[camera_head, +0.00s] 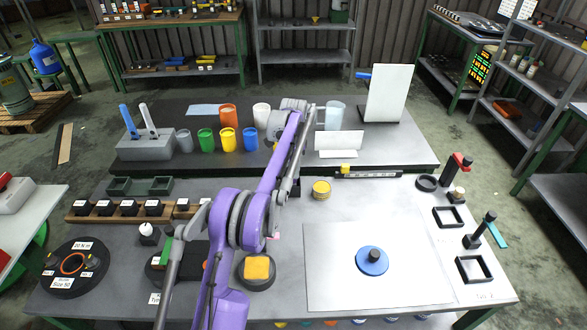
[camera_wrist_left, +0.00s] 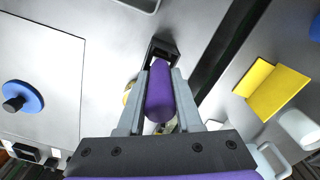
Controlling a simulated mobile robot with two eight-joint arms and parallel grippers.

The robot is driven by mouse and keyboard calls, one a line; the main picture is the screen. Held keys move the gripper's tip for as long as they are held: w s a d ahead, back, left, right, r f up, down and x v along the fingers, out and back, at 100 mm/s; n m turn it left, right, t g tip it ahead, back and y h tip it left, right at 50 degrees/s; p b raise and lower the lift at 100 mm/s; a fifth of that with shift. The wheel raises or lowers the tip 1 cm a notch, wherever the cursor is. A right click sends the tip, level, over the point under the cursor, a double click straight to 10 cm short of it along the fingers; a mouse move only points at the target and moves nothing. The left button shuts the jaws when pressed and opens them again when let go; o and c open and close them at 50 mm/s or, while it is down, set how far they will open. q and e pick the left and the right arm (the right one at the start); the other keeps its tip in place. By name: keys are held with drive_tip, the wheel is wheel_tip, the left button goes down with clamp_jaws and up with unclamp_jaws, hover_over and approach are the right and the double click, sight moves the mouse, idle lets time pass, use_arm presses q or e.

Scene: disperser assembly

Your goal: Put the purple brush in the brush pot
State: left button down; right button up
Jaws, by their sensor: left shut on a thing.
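In the left wrist view the purple brush (camera_wrist_left: 159,95) lies between the two grey fingers of my left gripper (camera_wrist_left: 160,85), which is shut on its purple handle. A black squarish piece (camera_wrist_left: 165,46) shows at its far end; I cannot tell whether it belongs to the brush. In the head view my purple left arm reaches up the middle and hides the gripper and brush. Grey (camera_head: 184,141), green (camera_head: 206,139), yellow (camera_head: 228,139) and blue (camera_head: 250,138) cups stand at the back; I cannot tell which vessel is the brush pot. My right gripper is out of view.
A white board (camera_head: 388,93) stands at the back right. A yellow tin (camera_head: 321,188) is right of my arm. A blue disc (camera_head: 372,261) lies on a pale sheet (camera_head: 335,285), with clear space around it.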

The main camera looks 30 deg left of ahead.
use_arm(q)
drive_tip(key=c, duration=0.6)
unclamp_jaws()
drive_tip(key=shift+f, duration=0.1)
